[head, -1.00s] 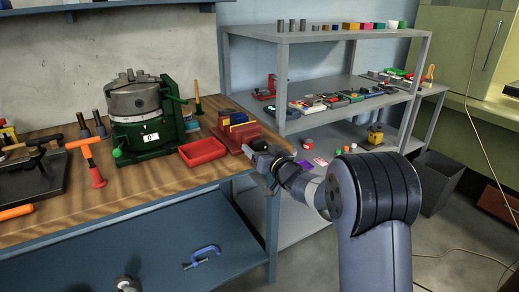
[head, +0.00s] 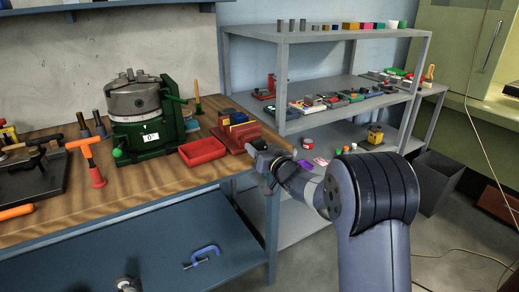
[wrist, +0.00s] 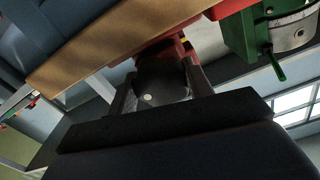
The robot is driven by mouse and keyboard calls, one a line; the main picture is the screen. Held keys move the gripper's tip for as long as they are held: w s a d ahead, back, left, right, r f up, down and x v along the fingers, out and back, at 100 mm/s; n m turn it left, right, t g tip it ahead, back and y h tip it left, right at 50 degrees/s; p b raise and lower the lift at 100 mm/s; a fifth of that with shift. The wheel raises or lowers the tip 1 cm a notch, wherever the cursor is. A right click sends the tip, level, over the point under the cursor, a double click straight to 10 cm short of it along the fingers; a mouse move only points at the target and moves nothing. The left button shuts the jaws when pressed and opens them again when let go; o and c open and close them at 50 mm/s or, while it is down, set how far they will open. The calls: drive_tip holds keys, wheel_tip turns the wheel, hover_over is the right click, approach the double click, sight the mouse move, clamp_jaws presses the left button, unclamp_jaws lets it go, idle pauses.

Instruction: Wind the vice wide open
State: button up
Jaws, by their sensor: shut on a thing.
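The red vice (head: 236,137) stands at the right end of the wooden bench, with blue and yellow pieces at its top. In the wrist view its red body (wrist: 160,48) lies just beyond my gripper. A dark round knob (wrist: 160,82) with a pale dot sits at the vice's near end. My gripper (wrist: 162,90) is shut on this knob, one finger on each side. In the head view my gripper (head: 264,158) is at the vice's front, just past the bench edge. The jaw gap is too small and partly hidden to judge.
A red tray (head: 203,151) lies left of the vice. A green rotary table (head: 143,118) stands behind the tray, and its green handle (wrist: 275,66) shows in the wrist view. A grey shelf unit (head: 345,92) stands close on the right.

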drive_tip(key=n+b, duration=0.2)
drive_tip(key=n, duration=0.1)
drive_tip(key=shift+f+n+b, duration=0.15)
drive_tip(key=shift+n+b, duration=0.15)
drive_tip(key=n+b, duration=0.2)
drive_tip(key=n, duration=0.2)
drive_tip(key=shift+d+n+b, duration=0.1)
drive_tip(key=shift+n+b, duration=0.2)
drive_tip(key=n+b, duration=0.4)
drive_tip(key=n, duration=0.3)
drive_tip(key=n+b, duration=0.2)
drive_tip(key=n, duration=0.2)
drive_tip(key=shift+r, duration=0.2)
drive_tip(key=n+b, duration=0.2)
drive_tip(key=n, duration=0.1)
drive_tip(key=shift+r+n, duration=0.1)
drive_tip(key=shift+n, duration=0.2)
drive_tip(key=n+b, duration=0.1)
drive_tip(key=n, duration=0.2)
drive_tip(key=shift+b, duration=0.3)
drive_tip(key=shift+r+n+b, duration=0.15)
drive_tip(key=shift+n+b, duration=0.6)
drive_tip(key=shift+n, duration=1.15)
